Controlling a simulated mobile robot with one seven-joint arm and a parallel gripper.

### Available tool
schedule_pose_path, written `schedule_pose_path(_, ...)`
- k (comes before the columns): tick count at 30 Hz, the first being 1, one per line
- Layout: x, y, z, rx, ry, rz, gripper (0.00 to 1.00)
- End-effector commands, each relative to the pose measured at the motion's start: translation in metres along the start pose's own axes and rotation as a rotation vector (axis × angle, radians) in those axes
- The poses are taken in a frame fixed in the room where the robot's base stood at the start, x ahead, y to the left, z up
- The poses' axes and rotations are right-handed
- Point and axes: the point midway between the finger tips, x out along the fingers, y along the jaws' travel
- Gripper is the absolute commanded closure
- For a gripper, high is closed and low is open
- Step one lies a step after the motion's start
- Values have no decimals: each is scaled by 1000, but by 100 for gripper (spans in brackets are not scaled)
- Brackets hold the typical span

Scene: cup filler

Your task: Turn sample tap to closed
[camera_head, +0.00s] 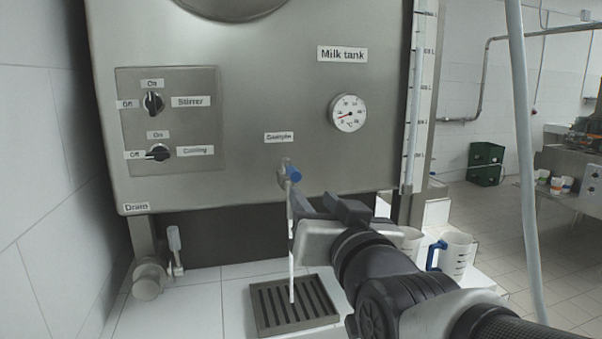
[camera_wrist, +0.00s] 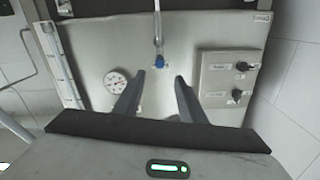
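The sample tap (camera_head: 291,173) has a blue handle and sits on the steel milk tank (camera_head: 250,90) under the "Sample" label. A thin white stream (camera_head: 292,255) runs from it down to the dark drain grate (camera_head: 270,308). My gripper (camera_head: 318,205) is just in front of and below the tap, its fingers spread and empty. In the upside-down wrist view, the blue tap handle (camera_wrist: 158,65) shows just beyond the gap between my open fingertips (camera_wrist: 159,77). I see no contact with the handle.
A switch panel (camera_head: 185,172) with Stirrer and Cooling knobs is on the tank's left, a dial gauge (camera_head: 348,113) on its right. A jug with a blue handle (camera_head: 455,252) stands right of my arm. A hose (camera_head: 522,150) hangs at the right.

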Motion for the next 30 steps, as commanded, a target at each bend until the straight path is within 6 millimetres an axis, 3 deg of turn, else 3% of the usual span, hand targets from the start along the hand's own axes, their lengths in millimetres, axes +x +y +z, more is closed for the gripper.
schedule_pose_path(18, 126, 0, 2, -1, -4, 1, 63)
schedule_pose_path(24, 149, 0, 1, -1, -3, 0, 63)
schedule_pose_path(30, 155, 0, 1, -1, -2, 0, 63)
